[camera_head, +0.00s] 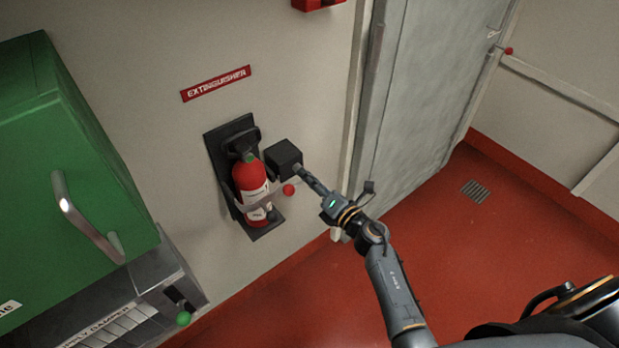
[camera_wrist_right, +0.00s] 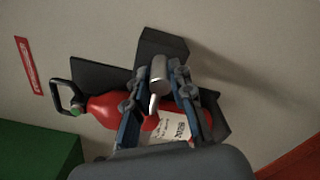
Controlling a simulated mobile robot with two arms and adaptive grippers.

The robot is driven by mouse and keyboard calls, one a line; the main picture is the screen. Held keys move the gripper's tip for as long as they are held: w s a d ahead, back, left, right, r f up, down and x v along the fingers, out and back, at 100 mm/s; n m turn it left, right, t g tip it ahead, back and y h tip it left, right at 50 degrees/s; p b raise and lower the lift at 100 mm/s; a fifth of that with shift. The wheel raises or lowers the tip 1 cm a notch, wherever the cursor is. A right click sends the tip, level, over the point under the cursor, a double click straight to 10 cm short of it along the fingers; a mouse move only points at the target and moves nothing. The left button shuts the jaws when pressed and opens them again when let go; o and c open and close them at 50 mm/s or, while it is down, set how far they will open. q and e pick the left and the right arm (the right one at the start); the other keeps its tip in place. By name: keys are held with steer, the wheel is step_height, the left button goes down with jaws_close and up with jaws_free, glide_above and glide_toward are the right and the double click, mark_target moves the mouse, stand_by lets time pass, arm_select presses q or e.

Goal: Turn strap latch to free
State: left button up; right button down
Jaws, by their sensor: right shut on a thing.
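A red fire extinguisher (camera_head: 247,174) with a black handle sits on a dark wall bracket (camera_head: 216,150). A grey strap (camera_head: 258,197) crosses its body. A black latch box (camera_head: 284,158) stands out from the wall to the right of the extinguisher. The latch has a grey metal hub (camera_wrist_right: 158,68) and a short lever ending in a red knob (camera_head: 288,189). My right gripper (camera_head: 302,174) is at the box's front, its fingers on either side of the hub and shut on the latch. The fingers partly hide the extinguisher in the right wrist view (camera_wrist_right: 105,106). My left gripper is not in view.
A green cabinet (camera_head: 60,190) with a metal handle stands at the left, above a grey unit with a green knob (camera_head: 183,318). A grey door (camera_head: 425,90) is to the right. The red floor (camera_head: 450,250) is clear around a drain grate (camera_head: 475,191).

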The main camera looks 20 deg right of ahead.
steer(key=m+p, duration=0.2)
steer(key=m, duration=0.1)
steer(key=shift+m, duration=0.4)
steer(key=m+p, duration=0.2)
steer(key=m, duration=0.2)
steer(key=m+p, duration=0.2)
steer(key=m, duration=0.3)
steer(key=shift+f+m, duration=0.1)
steer(key=shift+m, duration=0.3)
steer(key=shift+f+m+p, duration=0.1)
steer(key=shift+m+p, duration=0.35)
steer(key=shift+m, duration=1.55)
steer(key=c, duration=1.2)
jaws_free()
steer(key=shift+o, duration=0.2)
